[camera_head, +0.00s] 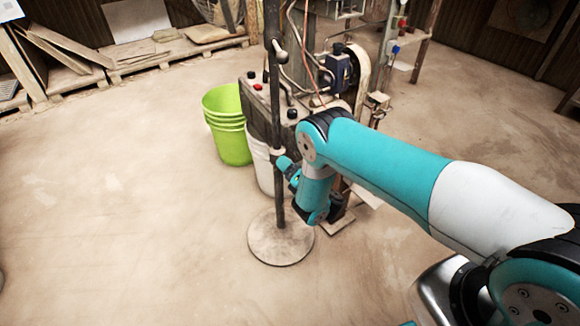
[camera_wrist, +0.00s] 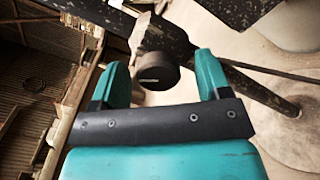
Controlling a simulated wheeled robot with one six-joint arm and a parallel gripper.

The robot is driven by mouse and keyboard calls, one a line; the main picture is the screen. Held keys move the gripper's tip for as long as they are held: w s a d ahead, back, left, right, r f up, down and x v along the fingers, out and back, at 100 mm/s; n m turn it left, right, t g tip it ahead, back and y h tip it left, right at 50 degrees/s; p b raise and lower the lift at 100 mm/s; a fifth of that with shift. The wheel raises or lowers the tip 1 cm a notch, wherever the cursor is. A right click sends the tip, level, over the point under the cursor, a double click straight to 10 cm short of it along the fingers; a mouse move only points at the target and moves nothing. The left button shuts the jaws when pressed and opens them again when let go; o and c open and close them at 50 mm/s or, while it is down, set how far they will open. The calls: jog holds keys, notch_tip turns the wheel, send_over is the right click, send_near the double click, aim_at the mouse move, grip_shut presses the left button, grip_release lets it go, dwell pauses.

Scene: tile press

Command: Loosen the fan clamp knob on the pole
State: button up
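The pole (camera_wrist: 255,88) runs diagonally across the wrist view, down to its round base (camera_wrist: 297,105). A dark round knob (camera_wrist: 155,72) sits on a worn grey clamp (camera_wrist: 147,38) at the pole. My gripper (camera_wrist: 161,62) is open, with one teal finger on each side of the knob and visible gaps between. In the head view the dark pole (camera_head: 275,110) stands upright on its round base (camera_head: 262,240). My gripper (camera_head: 285,163) is beside its middle part there. The knob cannot be made out in that view. A light grey fitting (camera_head: 281,54) sits higher on the pole.
Stacked green buckets (camera_head: 230,125) and a white bucket (camera_head: 262,165) stand close behind the pole. The press machine (camera_head: 345,70) is behind and right. Pallets with boards (camera_head: 150,65) line the back wall. The floor at left is clear.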

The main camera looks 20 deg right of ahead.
jog(key=shift+r+p, duration=0.1)
jog(key=shift+p, duration=0.2)
jog(key=p+v, duration=1.4)
jog(key=v, duration=0.3)
jog(key=shift+s+p, duration=0.2)
jog(key=shift+p, duration=0.1)
